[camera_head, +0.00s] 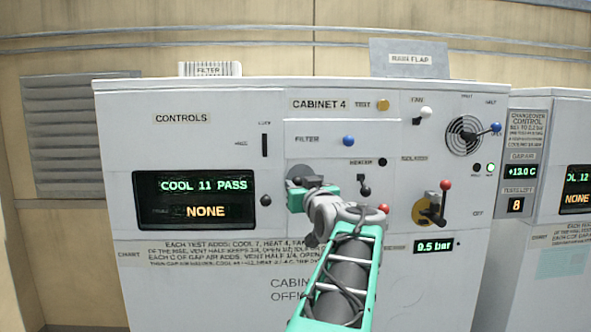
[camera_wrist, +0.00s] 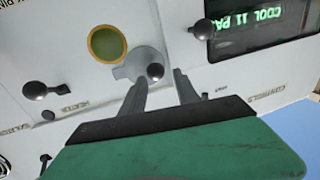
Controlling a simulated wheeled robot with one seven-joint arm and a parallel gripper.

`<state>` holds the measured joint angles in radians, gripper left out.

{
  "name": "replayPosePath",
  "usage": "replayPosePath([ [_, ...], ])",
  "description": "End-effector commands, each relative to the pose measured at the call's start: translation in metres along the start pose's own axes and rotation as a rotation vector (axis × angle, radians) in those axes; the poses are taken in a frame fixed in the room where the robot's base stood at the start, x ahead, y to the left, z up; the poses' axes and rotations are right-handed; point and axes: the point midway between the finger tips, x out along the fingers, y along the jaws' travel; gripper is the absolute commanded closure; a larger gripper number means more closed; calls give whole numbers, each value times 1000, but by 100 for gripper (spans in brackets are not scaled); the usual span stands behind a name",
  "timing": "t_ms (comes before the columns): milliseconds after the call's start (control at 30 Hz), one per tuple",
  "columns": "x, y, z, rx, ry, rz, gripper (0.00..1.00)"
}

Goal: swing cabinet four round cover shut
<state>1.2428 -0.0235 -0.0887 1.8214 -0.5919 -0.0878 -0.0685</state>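Cabinet 4 (camera_head: 220,110) is a white panel facing me. In the wrist view its round cover is a grey disc (camera_wrist: 128,72) with a dark ball knob (camera_wrist: 155,72). The cover sits beside a yellow-ringed round window (camera_wrist: 107,44), most of which is exposed. My gripper (camera_wrist: 158,78) has its two fingers apart, one on each side of the knob, with a gap visible; I cannot tell whether either touches. In the head view my gripper (camera_head: 298,192) is at the panel right of the display and hides most of the cover and window.
The controls display (camera_head: 208,200) reads COOL 11 PASS, NONE. A dark knob (camera_head: 265,200) is beside it. A blue knob (camera_head: 348,141) is above my gripper. The heater lever (camera_head: 364,188) and red isolator lever (camera_head: 442,195) stick out to the right.

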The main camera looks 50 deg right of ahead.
Motion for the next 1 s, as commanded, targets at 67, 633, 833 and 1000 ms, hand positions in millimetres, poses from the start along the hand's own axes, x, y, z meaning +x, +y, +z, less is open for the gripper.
replayPosePath([
  [67,19,0,-2,3,-4,-2,63],
  [633,44,2,0,3,-1,2,71],
  [833,48,2,3,4,-4,0,88],
  [1000,49,1,4,4,-5,-2,100],
])
